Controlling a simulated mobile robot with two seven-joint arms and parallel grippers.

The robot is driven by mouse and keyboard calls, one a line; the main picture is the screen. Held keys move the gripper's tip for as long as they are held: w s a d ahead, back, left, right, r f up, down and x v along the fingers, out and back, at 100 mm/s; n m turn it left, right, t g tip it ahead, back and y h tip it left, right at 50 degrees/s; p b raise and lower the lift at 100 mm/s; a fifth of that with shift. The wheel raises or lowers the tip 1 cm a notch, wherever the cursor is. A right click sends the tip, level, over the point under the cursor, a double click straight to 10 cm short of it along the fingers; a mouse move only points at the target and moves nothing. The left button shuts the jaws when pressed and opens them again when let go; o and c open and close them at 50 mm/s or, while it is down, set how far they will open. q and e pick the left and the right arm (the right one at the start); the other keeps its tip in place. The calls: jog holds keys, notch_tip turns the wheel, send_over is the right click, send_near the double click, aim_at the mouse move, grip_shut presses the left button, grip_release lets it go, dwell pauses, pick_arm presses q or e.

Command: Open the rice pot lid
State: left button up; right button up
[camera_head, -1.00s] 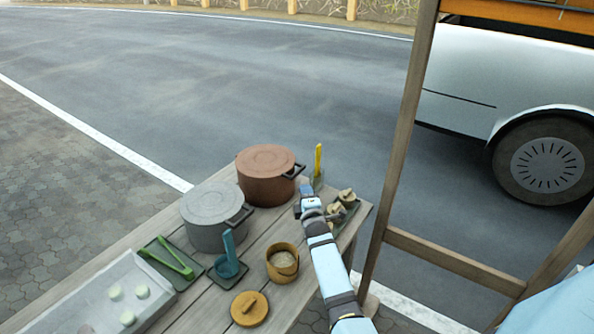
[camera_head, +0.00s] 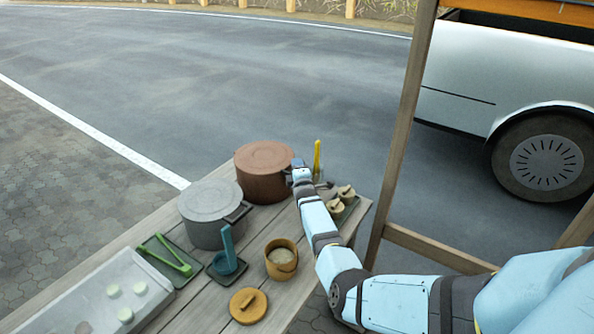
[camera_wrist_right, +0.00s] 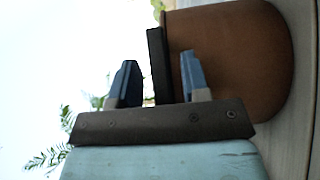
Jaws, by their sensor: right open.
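A brown pot (camera_head: 262,184) with a flat brown lid (camera_head: 264,155) stands at the far end of the table, its lid on. A grey pot (camera_head: 207,232) with a grey lid (camera_head: 209,200) stands beside it, also closed. I cannot tell by looks which is the rice pot. My right gripper (camera_head: 298,172) is at the brown pot's right side. In the right wrist view its fingers (camera_wrist_right: 158,82) are open on either side of the dark handle (camera_wrist_right: 157,62), next to the brown pot's wall (camera_wrist_right: 235,60). My left gripper is not in view.
A small tan pot (camera_head: 281,264), its round lid (camera_head: 248,305), a blue ladle (camera_head: 228,255) and green tongs (camera_head: 165,255) are on the near table. A pale tray (camera_head: 120,300) is at left. Small lidded pots (camera_head: 340,199) and a yellow-handled tool (camera_head: 317,158) stand right of my gripper.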

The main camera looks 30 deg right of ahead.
jog(key=shift+c, duration=0.2)
grip_shut()
jog(key=shift+r, duration=0.1)
